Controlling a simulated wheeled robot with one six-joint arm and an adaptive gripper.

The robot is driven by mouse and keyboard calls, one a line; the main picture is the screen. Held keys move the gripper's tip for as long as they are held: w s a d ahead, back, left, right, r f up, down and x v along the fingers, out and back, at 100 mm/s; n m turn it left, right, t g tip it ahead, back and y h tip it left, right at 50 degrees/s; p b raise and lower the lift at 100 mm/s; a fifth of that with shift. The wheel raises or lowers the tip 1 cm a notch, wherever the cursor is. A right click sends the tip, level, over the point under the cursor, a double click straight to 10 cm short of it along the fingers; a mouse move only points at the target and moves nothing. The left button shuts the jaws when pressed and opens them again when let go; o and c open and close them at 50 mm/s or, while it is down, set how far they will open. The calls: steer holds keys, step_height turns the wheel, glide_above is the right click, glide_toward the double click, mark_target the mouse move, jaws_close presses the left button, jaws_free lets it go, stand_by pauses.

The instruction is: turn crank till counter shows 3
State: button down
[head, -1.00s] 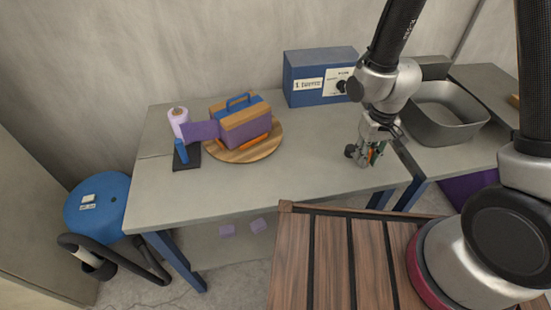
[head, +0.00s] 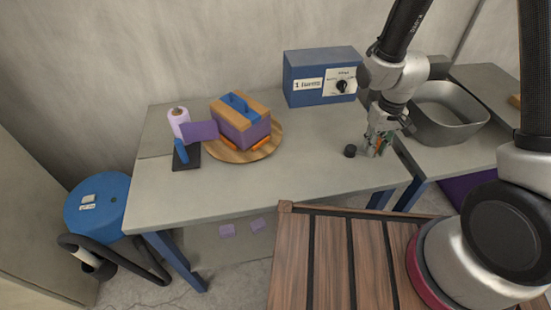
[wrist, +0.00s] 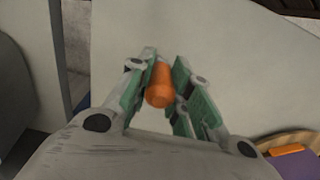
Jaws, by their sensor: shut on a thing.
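My gripper (head: 376,148) is low over the right part of the table, shut on an orange cylindrical handle (wrist: 160,86), seen between the green-padded fingers in the wrist view. A small black round hub (head: 350,151) stands on the table just left of the gripper; the link between hub and handle is hidden. A blue box (head: 304,82) at the back has a white plate with a black knob (head: 342,87); its markings are too small to read.
A pinkish roll (head: 178,118) on a dark stand has a purple strip (head: 200,131) running to the block. A grey basin (head: 445,108) is to the right. A blue drum (head: 97,203) stands on the floor at left. The table's front middle is clear.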

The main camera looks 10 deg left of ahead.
mark_target(360, 145)
steer(key=shift+w+a, duration=0.1)
steer(key=shift+w+a, duration=0.1)
steer(key=shift+w, duration=1.4)
steer(key=shift+s, duration=0.1)
steer(key=shift+w+a, duration=0.4)
steer(key=shift+w, duration=0.25)
steer(key=shift+w+a, duration=0.4)
steer(key=shift+w, duration=0.2)
steer(key=shift+a, duration=0.15)
